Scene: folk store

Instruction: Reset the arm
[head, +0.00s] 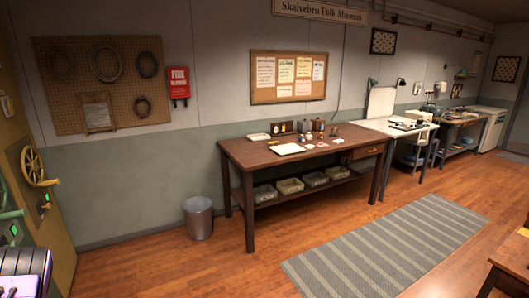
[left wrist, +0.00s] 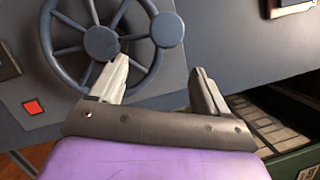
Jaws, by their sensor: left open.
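My left gripper (left wrist: 160,68) is open in the left wrist view, with nothing between its two pale grey fingers. Behind it is a dark blue-grey spoked handwheel (left wrist: 100,42) on a grey panel. The left finger overlaps the wheel's lower right rim in the picture; I cannot tell whether they touch. A round knob (left wrist: 167,30) sits at the wheel's right side, above the gap between the fingers. The head view does not clearly show either gripper. My right gripper is out of view.
In the left wrist view, a red button (left wrist: 33,107) is at the left and a dark green open container (left wrist: 294,166) with pale blocks is at the lower right. The head view shows a yellow wheel (head: 33,166), a bin (head: 199,219), a wooden workbench (head: 250,155) and a striped rug (head: 385,252).

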